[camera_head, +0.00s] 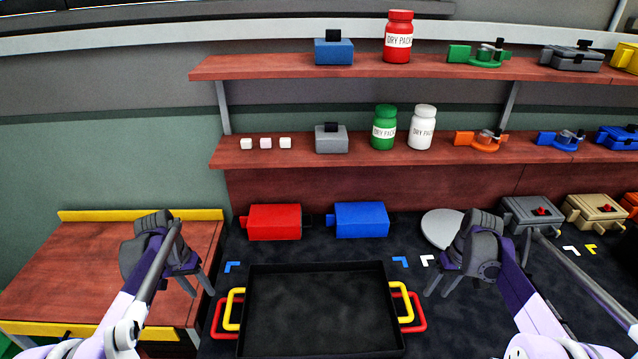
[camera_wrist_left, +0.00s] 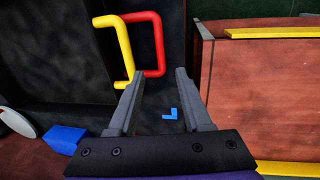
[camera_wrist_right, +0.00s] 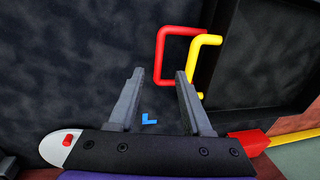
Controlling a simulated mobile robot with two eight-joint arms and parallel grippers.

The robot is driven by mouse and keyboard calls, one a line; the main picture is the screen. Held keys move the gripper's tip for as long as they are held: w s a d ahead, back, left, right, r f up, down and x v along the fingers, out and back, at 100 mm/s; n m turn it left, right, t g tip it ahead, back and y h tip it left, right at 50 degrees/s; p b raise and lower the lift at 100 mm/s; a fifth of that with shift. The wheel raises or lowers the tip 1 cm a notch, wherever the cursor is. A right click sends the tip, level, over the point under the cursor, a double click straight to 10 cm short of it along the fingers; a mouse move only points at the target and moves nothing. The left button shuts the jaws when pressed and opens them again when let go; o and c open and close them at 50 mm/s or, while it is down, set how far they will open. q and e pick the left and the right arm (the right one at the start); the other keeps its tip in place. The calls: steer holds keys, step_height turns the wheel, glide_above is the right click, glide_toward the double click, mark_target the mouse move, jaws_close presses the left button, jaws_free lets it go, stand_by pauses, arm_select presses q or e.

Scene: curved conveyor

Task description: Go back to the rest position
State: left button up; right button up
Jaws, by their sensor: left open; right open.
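My left gripper (camera_head: 200,285) is open and empty, left of the black tray (camera_head: 320,268) and above its left handles. In the left wrist view its two fingers (camera_wrist_left: 158,100) are spread with nothing between them. My right gripper (camera_head: 441,283) is open and empty, right of the tray and above its right handles. In the right wrist view its fingers (camera_wrist_right: 160,100) are also spread and empty. The tray lies on the dark table, looks empty, and has yellow and red handles on both sides.
A red box (camera_head: 274,222) and a blue box (camera_head: 361,220) stand behind the tray. A round grey disc (camera_head: 440,226) lies behind my right gripper. Two wall shelves (camera_head: 300,151) hold bottles, white cubes and parts. A wooden table (camera_head: 70,265) stands at the left.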

arm_select(q)
steer(key=s+d+r+t+y, duration=0.2)
steer(key=s+d+r, duration=0.4)
steer(key=s+d, duration=0.5)
arm_select(e)
steer(key=s+a+r+t+h, duration=0.25)
steer(key=s+a+r, duration=0.35)
steer(key=s+a, duration=0.5)
arm_select(q)
steer(key=s+d+f+t, duration=0.2)
steer(key=s+f+t, duration=0.1)
steer(key=s, duration=1.1)
steer(key=shift+s, duration=0.35)
arm_select(e)
steer(key=s+a+f+t, duration=0.2)
steer(key=s+f+t, duration=0.1)
steer(key=s, duration=1.1)
steer(key=shift+s+m, duration=0.3)
steer(key=shift+s, duration=0.1)
arm_select(q)
steer(key=shift+w+d, duration=0.1)
arm_select(e)
steer(key=shift+d, duration=0.1)
